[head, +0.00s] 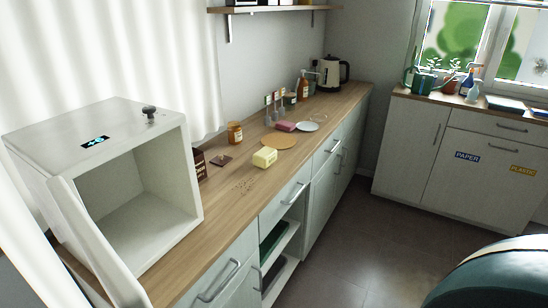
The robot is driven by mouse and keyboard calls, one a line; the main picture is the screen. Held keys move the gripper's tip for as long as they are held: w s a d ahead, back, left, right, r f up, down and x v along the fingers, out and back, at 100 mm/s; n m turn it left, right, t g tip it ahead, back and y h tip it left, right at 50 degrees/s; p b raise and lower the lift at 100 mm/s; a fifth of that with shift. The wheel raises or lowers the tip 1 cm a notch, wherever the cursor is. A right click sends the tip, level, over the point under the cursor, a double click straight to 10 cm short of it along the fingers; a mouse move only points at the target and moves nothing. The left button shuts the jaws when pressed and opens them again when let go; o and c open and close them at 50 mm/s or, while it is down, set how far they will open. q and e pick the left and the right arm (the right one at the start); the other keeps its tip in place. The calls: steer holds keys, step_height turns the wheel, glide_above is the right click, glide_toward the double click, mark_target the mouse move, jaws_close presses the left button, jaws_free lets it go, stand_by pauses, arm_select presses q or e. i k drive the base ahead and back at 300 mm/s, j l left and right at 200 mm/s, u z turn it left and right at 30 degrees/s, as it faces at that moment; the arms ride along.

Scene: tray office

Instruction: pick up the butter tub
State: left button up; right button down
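A small pale yellow tub (264,157), which looks like the butter tub, stands on the wooden counter (215,210) in the head view. It is near the counter's front edge, beside a round tan mat (279,141). Neither of my grippers is in view.
An open, empty white box-shaped appliance (190,170) stands at the left end of the counter. An amber jar (235,133), a dark red box (199,165), a brown square (220,160) and a pink block (286,126) are near the tub. The floor (350,240) before the cabinets is clear.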

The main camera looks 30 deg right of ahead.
mark_target(264, 159)
steer(key=l, duration=0.55)
steer(key=k+l+u, duration=0.1)
steer(key=l, duration=0.45)
steer(key=i+l, duration=0.15)
steer(key=l, duration=0.4)
steer(key=i+l+u, duration=0.15)
steer(key=l, duration=0.9)
steer(key=i+l+u, duration=0.15)
steer(key=l, duration=0.4)
